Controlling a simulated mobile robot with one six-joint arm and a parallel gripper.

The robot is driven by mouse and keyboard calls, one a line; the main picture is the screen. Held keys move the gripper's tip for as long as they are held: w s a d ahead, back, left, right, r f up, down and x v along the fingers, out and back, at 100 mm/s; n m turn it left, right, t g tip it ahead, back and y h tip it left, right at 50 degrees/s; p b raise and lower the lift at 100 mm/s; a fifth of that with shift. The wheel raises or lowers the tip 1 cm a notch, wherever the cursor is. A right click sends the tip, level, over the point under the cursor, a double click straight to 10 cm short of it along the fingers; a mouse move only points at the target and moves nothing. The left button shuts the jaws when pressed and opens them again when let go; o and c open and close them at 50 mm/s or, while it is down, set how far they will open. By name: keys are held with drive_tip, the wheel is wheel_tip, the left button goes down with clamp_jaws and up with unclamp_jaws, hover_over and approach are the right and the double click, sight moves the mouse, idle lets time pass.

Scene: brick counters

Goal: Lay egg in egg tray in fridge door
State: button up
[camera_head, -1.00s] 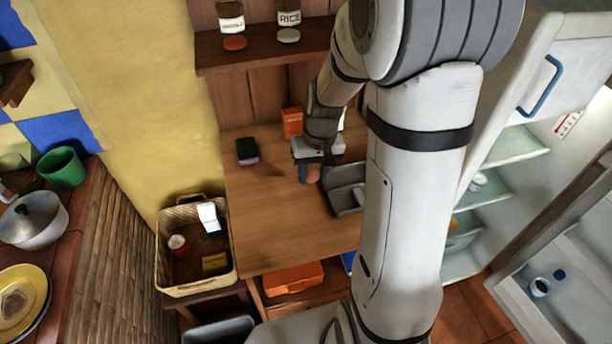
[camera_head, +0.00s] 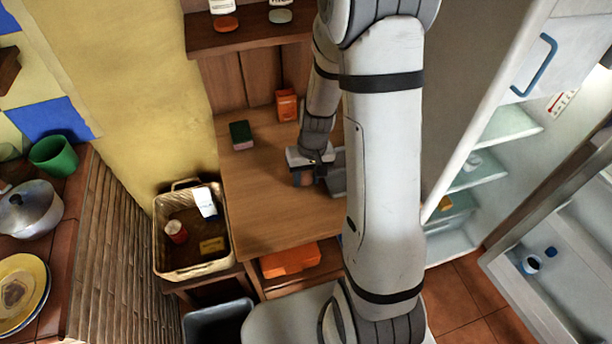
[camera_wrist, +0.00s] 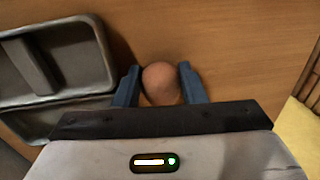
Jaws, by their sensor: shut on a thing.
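A brown egg (camera_wrist: 161,83) sits between the two blue fingers of my gripper (camera_wrist: 160,86) in the wrist view, and the gripper is shut on it. In the head view my gripper (camera_head: 304,178) is over the wooden counter, with the egg mostly hidden. The fridge (camera_head: 497,125) stands open at the right. Its door (camera_head: 575,260) is swung out at the lower right, with a white cup-like item and a small blue item on its inner side. I cannot make out the egg tray there.
A grey divided tray (camera_wrist: 60,60) lies beside my gripper. A green-topped sponge (camera_head: 241,134) and an orange box (camera_head: 287,105) stand farther back on the counter. A wicker basket (camera_head: 196,272) is at the left. My arm hides part of the counter and fridge.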

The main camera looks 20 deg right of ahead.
drive_tip(key=o, duration=0.7)
drive_tip(key=shift+c, duration=0.2)
